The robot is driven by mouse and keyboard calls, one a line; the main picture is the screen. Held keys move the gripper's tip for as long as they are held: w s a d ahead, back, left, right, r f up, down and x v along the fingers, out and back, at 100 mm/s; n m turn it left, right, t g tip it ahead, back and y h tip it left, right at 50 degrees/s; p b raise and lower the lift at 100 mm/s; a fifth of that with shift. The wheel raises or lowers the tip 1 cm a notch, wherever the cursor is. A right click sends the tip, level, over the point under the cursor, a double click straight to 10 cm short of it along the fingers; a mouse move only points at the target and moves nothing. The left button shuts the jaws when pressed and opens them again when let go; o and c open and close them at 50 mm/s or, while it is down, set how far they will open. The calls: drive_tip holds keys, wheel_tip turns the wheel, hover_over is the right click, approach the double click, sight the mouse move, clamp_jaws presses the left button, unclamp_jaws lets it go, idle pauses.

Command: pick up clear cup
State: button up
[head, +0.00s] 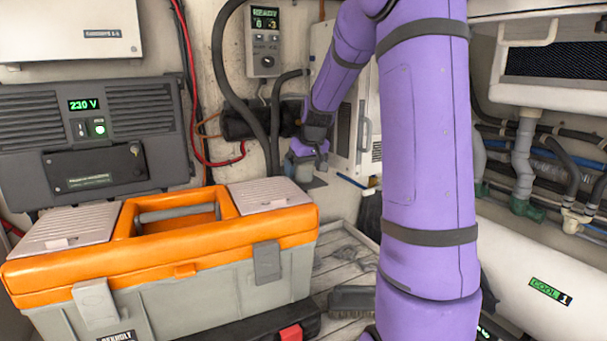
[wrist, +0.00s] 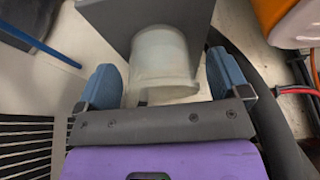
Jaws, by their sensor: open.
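The clear cup (wrist: 160,58) is a pale, translucent cup in the wrist view. It stands against a dark grey surface (wrist: 108,18), which looks like a small shelf. My gripper (wrist: 163,66) has its two blue fingers apart, one on each side of the cup. A gap shows between each finger and the cup, so it is not clamped. In the head view my gripper (head: 306,160) is far off by the back wall, just above a small dark shelf (head: 314,183). The cup is hard to make out there, mostly hidden by the fingers.
An orange and grey toolbox (head: 180,255) fills the front left. A dark inverter panel (head: 95,135) and a control box (head: 264,38) are on the wall. Black hoses (head: 238,80) run close left of my gripper. A blue-handled brush (head: 352,181) is nearby. A white cabinet (head: 350,130) stands right.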

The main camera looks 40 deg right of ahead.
drive_tip(key=shift+w+f, duration=0.35)
drive_tip(key=shift+f, duration=0.2)
drive_tip(key=shift+c, duration=0.4)
drive_tip(key=c, duration=1)
drive_tip(key=shift+o, duration=0.2)
